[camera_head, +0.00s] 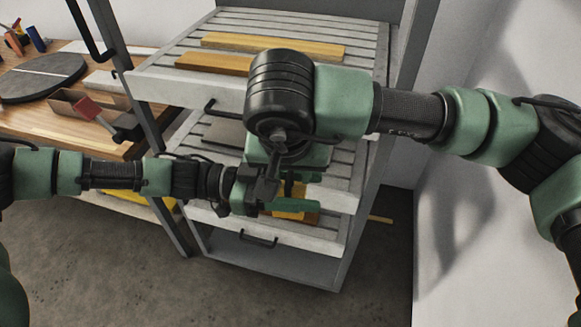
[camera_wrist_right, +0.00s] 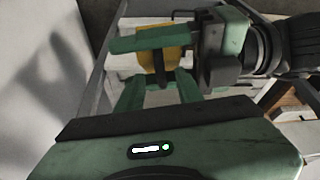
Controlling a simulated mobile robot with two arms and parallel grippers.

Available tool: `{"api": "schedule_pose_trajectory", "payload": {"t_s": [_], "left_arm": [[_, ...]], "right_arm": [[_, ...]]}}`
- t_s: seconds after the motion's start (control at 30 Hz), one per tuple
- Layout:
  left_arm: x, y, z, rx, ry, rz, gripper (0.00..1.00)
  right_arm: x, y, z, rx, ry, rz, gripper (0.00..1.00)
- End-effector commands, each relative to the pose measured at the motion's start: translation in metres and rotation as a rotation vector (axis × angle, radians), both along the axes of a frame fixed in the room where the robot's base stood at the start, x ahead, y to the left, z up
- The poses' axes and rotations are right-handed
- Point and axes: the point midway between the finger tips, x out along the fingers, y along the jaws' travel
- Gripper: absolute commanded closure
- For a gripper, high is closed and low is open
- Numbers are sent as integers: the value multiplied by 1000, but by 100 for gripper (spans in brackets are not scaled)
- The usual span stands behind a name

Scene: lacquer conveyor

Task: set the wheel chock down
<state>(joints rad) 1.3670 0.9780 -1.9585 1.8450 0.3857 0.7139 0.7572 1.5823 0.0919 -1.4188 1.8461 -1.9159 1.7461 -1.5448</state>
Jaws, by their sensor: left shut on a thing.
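The wheel chock, a yellow piece with a dark part, is between the fingers of my left gripper. It shows in the right wrist view (camera_wrist_right: 157,60) and partly in the head view (camera_head: 292,214). My left gripper (camera_head: 289,196) is shut on it in front of the rack's lower shelves; its green fingers also show in the right wrist view (camera_wrist_right: 155,47). My right gripper (camera_wrist_right: 160,92) is open, its two green fingers apart and pointing at the chock. Whether they touch it I cannot tell. In the head view my right arm hides the right fingers.
A grey slatted rack (camera_head: 160,87) with pull-out shelves stands ahead, with yellow-brown boards (camera_head: 272,45) on top. A wooden workbench (camera_head: 60,125) at left carries a round dark disc (camera_head: 42,77) and a red-ended tool (camera_head: 88,108). A pale wall is at right; floor is clear in front.

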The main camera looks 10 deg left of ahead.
Motion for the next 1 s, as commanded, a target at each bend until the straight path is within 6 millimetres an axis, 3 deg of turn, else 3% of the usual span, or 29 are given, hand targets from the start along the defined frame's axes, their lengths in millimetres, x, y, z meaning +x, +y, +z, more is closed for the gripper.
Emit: {"api": "schedule_pose_trajectory", "payload": {"t_s": [0.07,0.2,0.23,1.0], "left_arm": [[0,0,1,-2,-1,-1,100],[0,0,1,-2,-1,-1,100],[0,0,1,-2,-1,-1,100],[1,2,0,0,0,4,100]], "right_arm": [[0,0,0,0,0,0,64],[0,0,0,0,1,-1,97],[0,0,0,-1,1,-1,100],[1,-3,0,-8,0,-4,100]]}}
